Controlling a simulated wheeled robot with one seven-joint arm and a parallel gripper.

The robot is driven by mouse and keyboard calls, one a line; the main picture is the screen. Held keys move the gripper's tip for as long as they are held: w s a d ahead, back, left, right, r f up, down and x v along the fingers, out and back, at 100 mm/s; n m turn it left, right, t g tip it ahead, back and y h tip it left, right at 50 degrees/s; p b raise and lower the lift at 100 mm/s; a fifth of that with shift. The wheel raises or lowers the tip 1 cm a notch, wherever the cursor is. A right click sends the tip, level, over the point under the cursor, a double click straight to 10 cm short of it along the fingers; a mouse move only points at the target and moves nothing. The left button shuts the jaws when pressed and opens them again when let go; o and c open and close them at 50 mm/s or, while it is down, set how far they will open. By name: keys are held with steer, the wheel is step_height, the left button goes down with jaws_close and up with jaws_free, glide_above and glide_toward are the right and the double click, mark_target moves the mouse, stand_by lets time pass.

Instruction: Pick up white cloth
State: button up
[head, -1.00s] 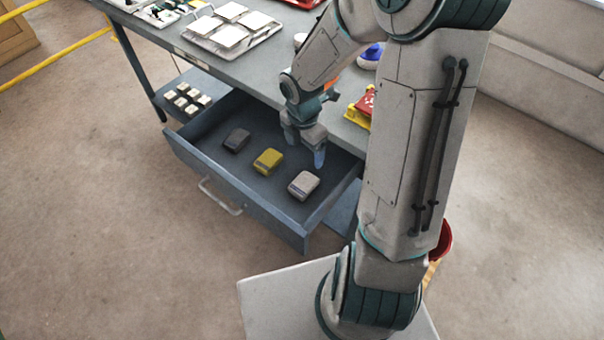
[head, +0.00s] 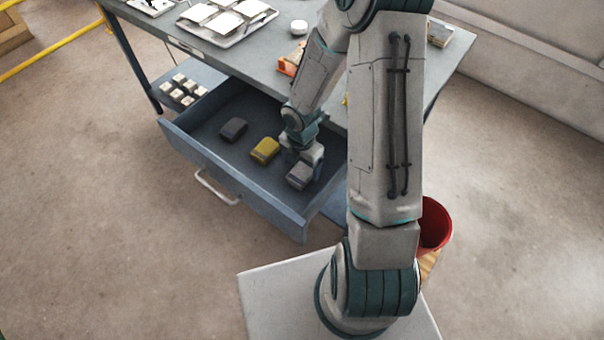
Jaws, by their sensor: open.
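The white cloth looks like a small folded pale grey-white block (head: 299,176) and lies in the open drawer, rightmost of three similar folded cloths. My gripper (head: 304,165) is down in the drawer at this cloth, over its back part. The jaws are open. They partly cover the cloth, and I cannot tell whether they touch it. A yellow cloth (head: 265,150) lies just left of the gripper. A dark grey cloth (head: 233,129) lies further left.
The drawer (head: 235,180) is pulled out from under the grey workbench (head: 262,62), and its walls surround the gripper. A shelf with several small pale blocks (head: 184,84) is at the left. A tray of white tiles (head: 262,17) is on the bench. A red bucket (head: 437,222) stands right.

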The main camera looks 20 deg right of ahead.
mark_target(301, 171)
step_height(301, 171, down, 3)
steer(key=shift+r, duration=0.15)
steer(key=c, duration=1.1)
steer(key=shift+o, duration=0.2)
steer(key=shift+r, duration=0.1)
step_height(301, 171, up, 10)
steer(key=p, duration=0.2)
